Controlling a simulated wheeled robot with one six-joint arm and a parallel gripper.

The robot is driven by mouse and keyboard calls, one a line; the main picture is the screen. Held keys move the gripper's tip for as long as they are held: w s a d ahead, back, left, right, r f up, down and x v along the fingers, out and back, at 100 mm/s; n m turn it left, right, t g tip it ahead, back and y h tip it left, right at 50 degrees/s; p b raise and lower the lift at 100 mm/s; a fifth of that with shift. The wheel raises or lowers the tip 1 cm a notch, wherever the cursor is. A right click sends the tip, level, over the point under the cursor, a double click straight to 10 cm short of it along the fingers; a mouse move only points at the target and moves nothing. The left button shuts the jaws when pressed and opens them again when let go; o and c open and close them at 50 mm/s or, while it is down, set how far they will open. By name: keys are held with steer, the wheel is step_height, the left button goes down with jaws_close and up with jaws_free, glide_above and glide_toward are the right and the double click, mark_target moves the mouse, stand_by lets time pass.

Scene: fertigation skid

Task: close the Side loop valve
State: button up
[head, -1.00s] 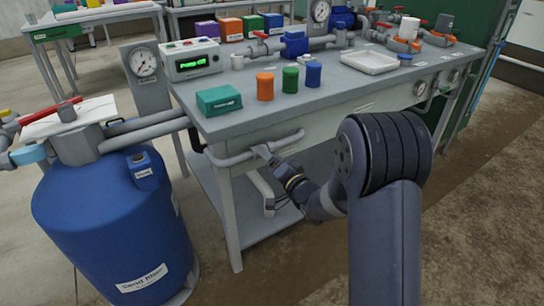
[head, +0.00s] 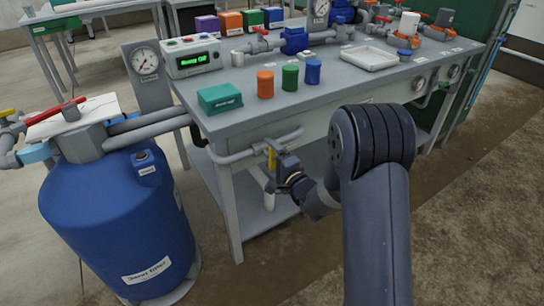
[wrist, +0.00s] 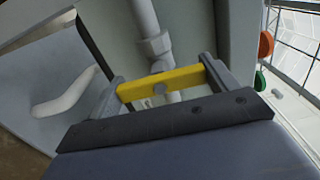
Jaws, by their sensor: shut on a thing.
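A valve with a yellow bar handle (wrist: 160,84) sits on a grey pipe (wrist: 145,18) along the front of the bench. In the wrist view the handle lies crosswise to the pipe. My gripper (wrist: 163,79) has one finger at each end of the handle and is shut on it. In the head view the yellow handle (head: 272,158) stands roughly upright, and my gripper (head: 274,156) reaches it from the right. No label on this valve can be read. The valve body is partly hidden behind the handle.
The bench (head: 240,122) carries a green box (head: 219,98), small coloured containers, a display unit (head: 191,57) and a white tray (head: 369,58). A blue tank (head: 118,222) stands at the left. The floor at right is clear.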

stand_by(0.4)
steer(key=o, duration=0.9)
steer(key=shift+d, duration=0.1)
steer(key=p+v, duration=0.1)
steer(key=v, duration=0.9)
steer(key=shift+s+d+p, duration=0.25)
steer(key=shift+s+p, duration=0.05)
steer(key=shift+s, duration=0.05)
